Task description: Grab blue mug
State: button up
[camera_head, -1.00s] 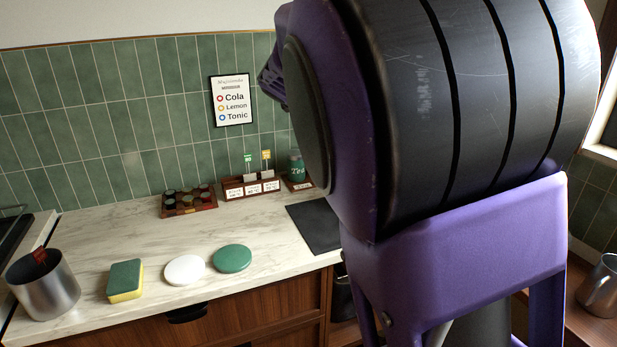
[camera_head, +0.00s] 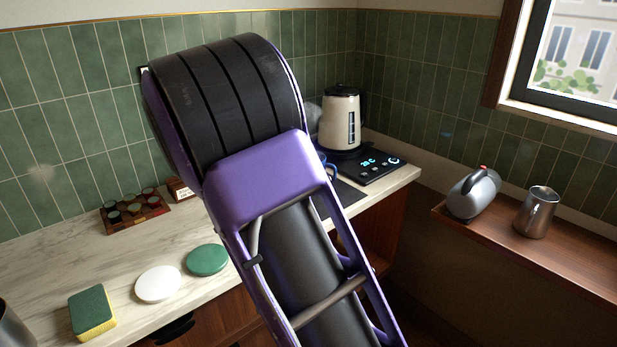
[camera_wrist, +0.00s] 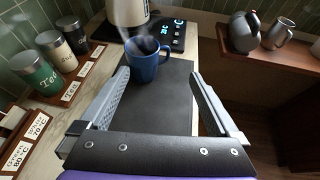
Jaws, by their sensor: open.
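The blue mug (camera_wrist: 145,68) stands upright on a dark mat (camera_wrist: 150,108) in the wrist view, with faint steam above it. Its handle shows at the upper right of the mug. My gripper (camera_wrist: 160,75) is open and empty, with one finger on each side of the picture. The mug is ahead of the fingers, nearer the left one, and not held. In the head view my arm hides the gripper and most of the mug; a small blue part (camera_head: 331,170) shows beside the arm.
A kettle (camera_head: 339,117) stands on a black panel (camera_head: 381,167) behind the mug. Several tea canisters (camera_wrist: 36,72) line the left in the wrist view. A wooden ledge (camera_head: 560,238) at right holds a grey rounded vessel (camera_head: 473,194) and a metal pitcher (camera_head: 537,212). A sponge (camera_head: 91,312) lies at front left.

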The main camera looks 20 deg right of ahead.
aim_at(324, 162)
jog(key=b+x, duration=0.2)
jog(key=x, duration=1.5)
jog(key=shift+d+f, duration=0.2)
jog(key=shift+d, duration=0.1)
grip_shut()
jog(key=shift+r, duration=0.15)
